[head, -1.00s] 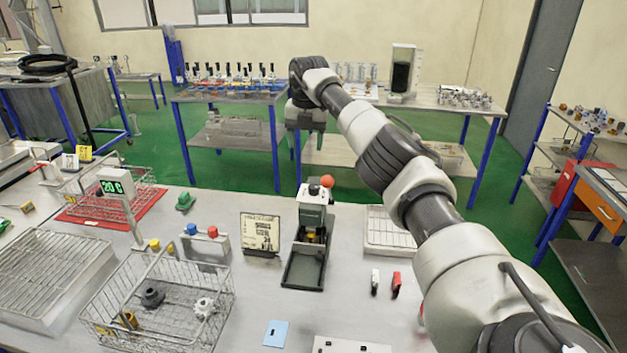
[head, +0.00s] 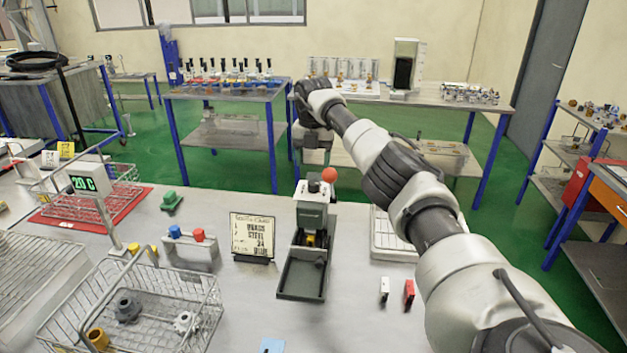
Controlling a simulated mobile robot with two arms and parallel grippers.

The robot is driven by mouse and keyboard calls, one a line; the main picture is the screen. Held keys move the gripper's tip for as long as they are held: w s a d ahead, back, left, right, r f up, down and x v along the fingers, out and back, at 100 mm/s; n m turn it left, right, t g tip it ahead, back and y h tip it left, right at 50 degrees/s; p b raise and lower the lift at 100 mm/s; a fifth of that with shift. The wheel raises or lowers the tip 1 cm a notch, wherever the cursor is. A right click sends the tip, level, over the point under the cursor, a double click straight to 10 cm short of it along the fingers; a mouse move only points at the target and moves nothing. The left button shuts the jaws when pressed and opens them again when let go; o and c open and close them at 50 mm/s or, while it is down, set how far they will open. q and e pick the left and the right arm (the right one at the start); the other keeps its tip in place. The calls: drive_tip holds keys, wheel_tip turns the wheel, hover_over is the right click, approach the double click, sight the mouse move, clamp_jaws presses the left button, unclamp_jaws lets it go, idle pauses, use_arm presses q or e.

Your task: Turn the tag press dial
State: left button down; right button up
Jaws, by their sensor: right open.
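The tag press (head: 311,219) stands upright on the grey table, a grey-green body on a dark tray-like base. It has a red ball knob (head: 329,174) at its top right and a small dark round part (head: 314,187) on its pale top, which may be the dial. A yellow part shows inside its mouth. My right gripper (head: 317,158) points down above and behind the press top in the picture, apart from it. Its fingers are small and hard to make out; it is open and holds nothing that I can see. My left gripper is out of view.
A written sign (head: 253,236) stands close left of the press. Blue and red buttons sit on a grey block (head: 190,250) farther left, near a wire basket (head: 135,310). A white rack (head: 393,235) and small white and red blocks (head: 409,293) are to the right.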

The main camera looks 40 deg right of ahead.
sight(314, 182)
wheel_tip(314, 182, down, 7)
drive_tip(key=shift+r+p, duration=0.2)
drive_tip(key=shift+p, duration=0.45)
drive_tip(key=c, duration=0.9)
